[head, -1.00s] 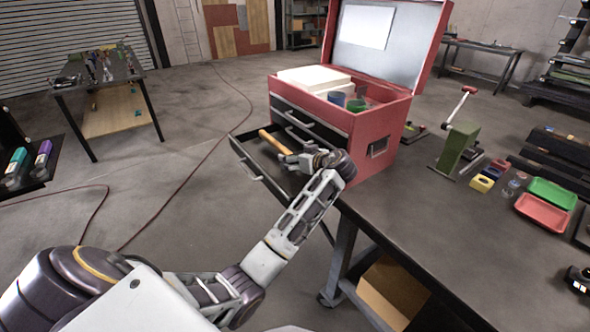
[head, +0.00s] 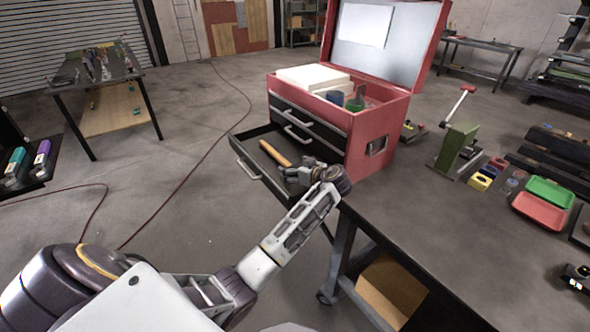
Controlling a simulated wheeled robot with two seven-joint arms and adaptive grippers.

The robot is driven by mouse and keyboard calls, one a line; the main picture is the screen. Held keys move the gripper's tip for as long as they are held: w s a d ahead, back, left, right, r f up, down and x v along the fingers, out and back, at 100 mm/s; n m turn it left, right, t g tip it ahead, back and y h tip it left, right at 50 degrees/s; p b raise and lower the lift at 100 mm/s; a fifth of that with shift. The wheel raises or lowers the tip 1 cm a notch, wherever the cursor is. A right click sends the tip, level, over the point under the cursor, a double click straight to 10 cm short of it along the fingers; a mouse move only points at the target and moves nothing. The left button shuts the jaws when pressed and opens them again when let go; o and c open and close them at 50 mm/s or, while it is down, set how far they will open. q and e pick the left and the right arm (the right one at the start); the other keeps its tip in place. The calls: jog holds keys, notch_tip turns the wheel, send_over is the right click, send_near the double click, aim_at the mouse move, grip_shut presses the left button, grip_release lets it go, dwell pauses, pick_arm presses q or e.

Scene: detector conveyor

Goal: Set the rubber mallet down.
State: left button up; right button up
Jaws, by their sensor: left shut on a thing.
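The rubber mallet shows its tan wooden handle (head: 275,153), which slants over the open bottom drawer (head: 245,160) of the red tool chest (head: 372,148). Its head end is hidden by my left gripper (head: 292,171). That gripper is shut on the mallet, low at the drawer, with the handle sticking out to the upper left. I cannot tell whether the mallet touches the drawer floor. My right gripper is not in view.
The chest's lid (head: 385,45) stands open, and its top tray holds a white block (head: 312,79) and small cups. The workbench (head: 440,225) carries a green stand (head: 455,148), a green tray (head: 550,192) and a red tray (head: 541,211). Bare bench top lies right of the chest.

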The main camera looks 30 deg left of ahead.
pick_arm(q)
jog(key=shift+f, duration=0.1)
jog(key=o, duration=1.2)
jog(key=shift+f, duration=0.1)
jog(key=shift+s+d, duration=0.1)
jog(key=shift+d, duration=0.05)
jog(key=b+v, duration=0.1)
jog(key=v, duration=0.9)
jog(key=shift+s+d, duration=0.15)
jog(key=shift+d, duration=0.15)
jog(key=shift+s+d+r, duration=0.15)
jog(key=shift+d+r, duration=0.2)
jog(key=shift+r, duration=0.05)
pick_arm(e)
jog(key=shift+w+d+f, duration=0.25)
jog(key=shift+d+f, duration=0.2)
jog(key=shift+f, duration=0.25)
